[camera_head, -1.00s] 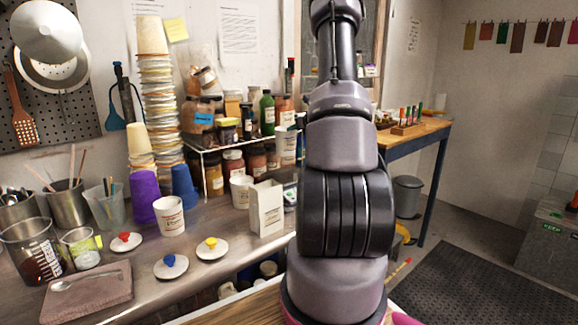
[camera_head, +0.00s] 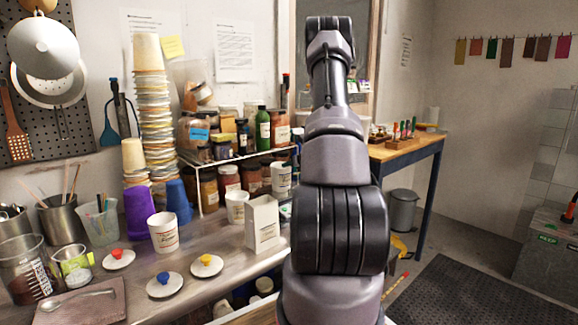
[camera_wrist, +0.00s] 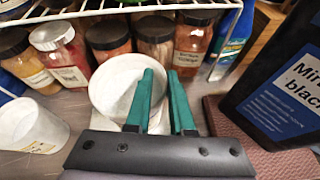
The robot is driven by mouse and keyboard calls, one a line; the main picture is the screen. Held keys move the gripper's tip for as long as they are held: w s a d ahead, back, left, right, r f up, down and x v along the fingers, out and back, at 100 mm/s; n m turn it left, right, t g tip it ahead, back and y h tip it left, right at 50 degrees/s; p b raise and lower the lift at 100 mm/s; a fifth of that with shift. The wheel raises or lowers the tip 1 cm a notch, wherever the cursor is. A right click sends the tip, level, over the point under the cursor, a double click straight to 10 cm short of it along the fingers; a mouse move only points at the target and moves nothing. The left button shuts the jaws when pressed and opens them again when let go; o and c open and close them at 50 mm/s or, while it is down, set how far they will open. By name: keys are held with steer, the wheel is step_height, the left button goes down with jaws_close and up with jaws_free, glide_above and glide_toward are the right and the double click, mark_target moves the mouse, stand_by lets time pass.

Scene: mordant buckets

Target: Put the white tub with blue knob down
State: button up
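A white tub (camera_wrist: 117,75) is in front of the jars in the wrist view, seen from above with a pale round top. My gripper (camera_wrist: 163,82) has its green fingers at the tub's right side, one over the top and one outside, apparently pinching its wall. The tub also shows in the head view (camera_head: 281,180), just left of my arm, which hides the gripper. I cannot tell whether its base touches the counter. No blue knob shows on it. A lid with a blue knob (camera_head: 164,284) lies on the counter.
Another white tub (camera_wrist: 28,125) stands left of the held one, and a white carton (camera_head: 262,222) stands close by. Jars (camera_wrist: 60,55) line the back under a wire shelf (camera_wrist: 100,10). A black packet (camera_wrist: 280,80) is at right. Lids with red (camera_head: 118,258) and yellow knobs (camera_head: 207,265) lie left.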

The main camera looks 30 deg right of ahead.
steer(key=o, duration=0.3)
steer(key=shift+r, duration=0.1)
steer(key=v, duration=1.1)
steer(key=s+a+r+n+g+y, duration=0.1)
steer(key=s+a+r+n+y, duration=0.1)
steer(key=a+r+n, duration=0.55)
steer(key=s+a+r+n+g+y, duration=0.2)
steer(key=a+r+n+y, duration=0.15)
steer(key=a, duration=0.75)
steer(key=s+a+r+n+g+y, duration=0.1)
steer(key=s+a+r+n+y, duration=0.1)
steer(key=a+r+n, duration=0.55)
steer(key=s+a+r+n+h, duration=0.1)
steer(key=s+a+n, duration=0.2)
steer(key=s, duration=0.4)
steer(key=s+a+r+n+g+h, duration=0.1)
steer(key=s+a+n+h, duration=0.1)
steer(key=s+n, duration=0.4)
steer(key=s+a+r+n+g+h, duration=0.1)
steer(key=s+a+n, duration=0.3)
steer(key=s, duration=0.4)
steer(key=shift+s+a+r+n+h, duration=0.4)
steer(key=shift+r+n+h, duration=0.1)
steer(key=shift+n+h, duration=0.2)
